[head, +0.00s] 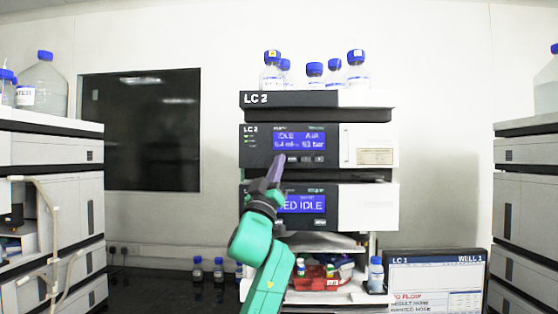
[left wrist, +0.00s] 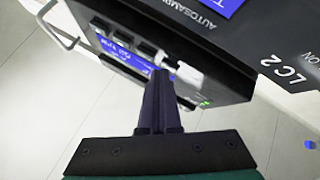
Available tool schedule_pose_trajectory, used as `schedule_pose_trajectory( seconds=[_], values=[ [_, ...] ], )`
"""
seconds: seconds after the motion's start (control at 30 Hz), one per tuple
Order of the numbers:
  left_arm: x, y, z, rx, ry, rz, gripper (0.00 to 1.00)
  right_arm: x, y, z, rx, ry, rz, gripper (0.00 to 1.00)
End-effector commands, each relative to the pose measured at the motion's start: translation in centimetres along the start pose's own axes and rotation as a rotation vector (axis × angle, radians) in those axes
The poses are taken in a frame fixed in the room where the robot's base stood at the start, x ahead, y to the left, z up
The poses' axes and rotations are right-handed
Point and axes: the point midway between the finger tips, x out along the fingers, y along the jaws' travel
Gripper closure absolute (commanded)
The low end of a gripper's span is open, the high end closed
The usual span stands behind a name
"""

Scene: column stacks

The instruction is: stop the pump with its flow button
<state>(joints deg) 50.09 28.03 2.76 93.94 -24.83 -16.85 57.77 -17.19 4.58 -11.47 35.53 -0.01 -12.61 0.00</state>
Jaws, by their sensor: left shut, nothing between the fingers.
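The pump (head: 256,152) is the upper module of the LC 2 stack. Its blue display (head: 300,141) reads IDLE on top, with a small flow figure and a bar figure below. A row of small dark buttons (head: 306,159) sits under the display; their labels are too small to read. My left gripper (head: 281,156) is shut and empty, its tips at the left end of this row, partly hiding it. In the left wrist view the shut fingertips (left wrist: 161,76) are close to a dark panel with buttons (left wrist: 124,36); whether they touch cannot be told. My right gripper is out of view.
A second module's display (head: 306,204) below is partly hidden by my arm. Several blue-capped bottles (head: 314,75) stand on top of the stack. A red tray (head: 318,280) sits low. A monitor (head: 437,275) stands at right, and other stacks flank both sides.

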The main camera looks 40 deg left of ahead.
Motion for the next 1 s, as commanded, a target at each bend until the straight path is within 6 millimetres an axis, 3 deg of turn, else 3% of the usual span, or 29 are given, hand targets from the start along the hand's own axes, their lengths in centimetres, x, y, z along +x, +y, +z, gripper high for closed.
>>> schedule_pose_trajectory(
  seconds=[1.0],
  values=[
    [-1.2,0.8,-0.8,0.0,0.001,0.0,1.0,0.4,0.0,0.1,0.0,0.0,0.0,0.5]
  ],
)
